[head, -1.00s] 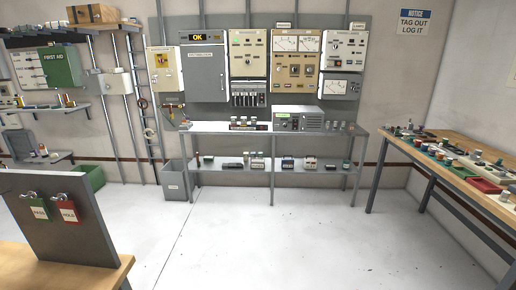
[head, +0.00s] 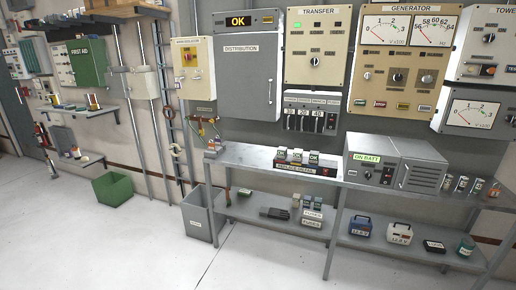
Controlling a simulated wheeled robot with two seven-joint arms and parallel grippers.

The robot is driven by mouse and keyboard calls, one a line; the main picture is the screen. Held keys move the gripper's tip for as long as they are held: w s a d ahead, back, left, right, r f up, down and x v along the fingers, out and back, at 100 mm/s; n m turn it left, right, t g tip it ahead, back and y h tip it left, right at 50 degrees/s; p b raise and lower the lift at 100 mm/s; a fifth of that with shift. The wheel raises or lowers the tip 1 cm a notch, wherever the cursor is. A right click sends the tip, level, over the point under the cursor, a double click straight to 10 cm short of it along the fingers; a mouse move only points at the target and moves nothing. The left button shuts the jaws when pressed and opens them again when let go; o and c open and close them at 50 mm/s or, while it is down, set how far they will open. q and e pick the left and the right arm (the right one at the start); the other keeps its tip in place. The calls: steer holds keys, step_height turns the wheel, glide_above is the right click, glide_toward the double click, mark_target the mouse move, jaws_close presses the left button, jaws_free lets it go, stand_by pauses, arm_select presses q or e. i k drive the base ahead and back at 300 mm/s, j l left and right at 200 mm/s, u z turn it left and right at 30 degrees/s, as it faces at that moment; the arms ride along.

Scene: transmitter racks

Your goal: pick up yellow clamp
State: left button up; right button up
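Small coloured items (head: 203,128), one of them yellowish, hang on the wall below the cream box with the yellow-and-red switch (head: 193,67) and above the left end of the grey bench (head: 240,153). They are too small to tell whether one is the yellow clamp. I see no other clear yellow clamp. Neither of my grippers is in view.
A grey bin (head: 197,217) stands at the bench's left end, and a green bin (head: 113,187) is farther left. The bench carries a grey unit (head: 395,162) and a labelled rack (head: 305,168); its lower shelf holds several small items. The floor in front is clear.

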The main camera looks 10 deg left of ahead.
mark_target(201, 130)
steer(key=i+j+u, duration=0.4)
steer(key=i+j, duration=0.15)
steer(key=i, duration=0.25)
steer(key=i+j+u, duration=0.2)
steer(key=i, duration=0.2)
